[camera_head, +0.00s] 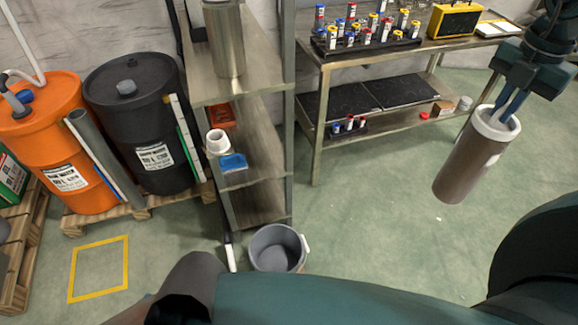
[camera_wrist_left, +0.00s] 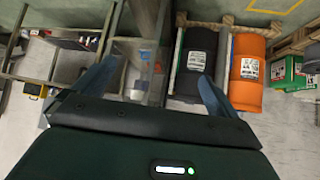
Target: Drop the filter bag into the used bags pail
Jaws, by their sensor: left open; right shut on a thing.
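The filter bag (camera_head: 466,165) is a long brown cylinder with a white collar ring at its top. My right gripper (camera_head: 508,112) is shut on it at the collar, and the bag hangs tilted in the air at the right of the head view. A grey pail (camera_head: 277,248) with a white handle grip stands on the floor at the foot of the shelf; it looks empty, and I take it as the used bags pail. The bag is to the right of the pail and apart from it. In the left wrist view my left gripper (camera_wrist_left: 155,85) is open with nothing between its fingers.
A metal shelf (camera_head: 262,155) stands just behind the pail. An orange drum (camera_head: 55,140) and a black drum (camera_head: 140,120) stand on pallets at the left. A workbench (camera_head: 400,50) with vials is behind. The green floor between pail and bag is clear.

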